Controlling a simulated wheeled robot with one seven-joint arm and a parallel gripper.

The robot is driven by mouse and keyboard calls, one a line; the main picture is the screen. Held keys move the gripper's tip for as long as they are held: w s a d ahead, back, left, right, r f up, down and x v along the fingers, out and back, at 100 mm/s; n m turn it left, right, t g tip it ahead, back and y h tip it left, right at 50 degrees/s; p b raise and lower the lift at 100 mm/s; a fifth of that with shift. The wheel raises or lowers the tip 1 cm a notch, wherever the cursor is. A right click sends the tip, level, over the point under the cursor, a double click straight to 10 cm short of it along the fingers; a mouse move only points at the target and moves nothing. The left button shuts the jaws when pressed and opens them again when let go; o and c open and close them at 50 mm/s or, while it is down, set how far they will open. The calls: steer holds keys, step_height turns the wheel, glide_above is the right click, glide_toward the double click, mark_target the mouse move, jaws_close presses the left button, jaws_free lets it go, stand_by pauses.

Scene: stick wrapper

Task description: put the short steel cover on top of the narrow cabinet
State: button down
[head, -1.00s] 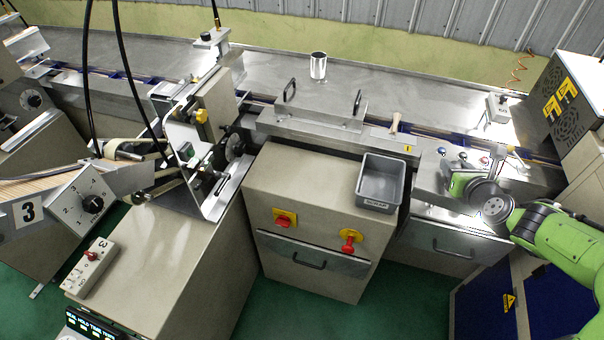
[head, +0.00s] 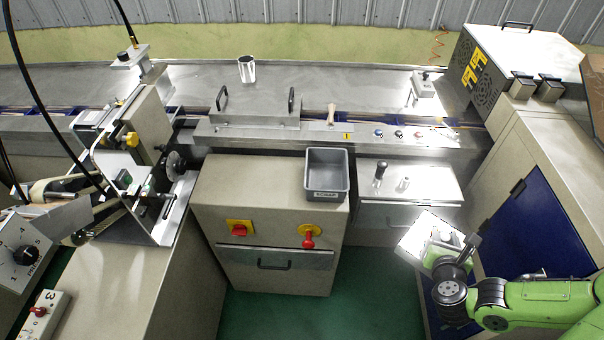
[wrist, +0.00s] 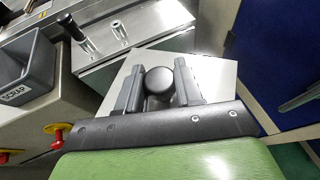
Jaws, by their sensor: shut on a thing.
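My gripper (head: 447,252) is shut on the black round knob of a flat steel plate, which I take as the short steel cover (head: 418,232). The plate is held in the air, tilted in the head view, at the right front of the narrow cabinet (head: 395,222). In the wrist view the knob sits between both fingers (wrist: 158,85), and the pale plate (wrist: 215,75) spreads beneath. The narrow cabinet has a steel top with a black upright handle (head: 380,174) and a small steel peg (head: 403,184). The plate's near part is hidden by my gripper.
A grey bin (head: 327,188) stands on the wider cabinet (head: 270,190) to the left, with red switches on its front. A tall cabinet with a blue door (head: 525,225) is close at the right. Behind runs a steel rail with buttons (head: 398,135). Green floor lies open in front.

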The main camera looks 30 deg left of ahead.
steer(key=shift+m+h, duration=0.8)
steer(key=d, duration=0.1)
steer(key=s+d+f, duration=0.1)
steer(key=d, duration=0.1)
steer(key=s+d+f, duration=0.1)
steer(key=shift+s+d+f, duration=0.15)
steer(key=shift+s+d, duration=0.05)
steer(key=shift+s+d+f, duration=0.1)
steer(key=shift+s+d, duration=0.05)
steer(key=shift+d, duration=0.05)
steer(key=shift+a+f, duration=0.15)
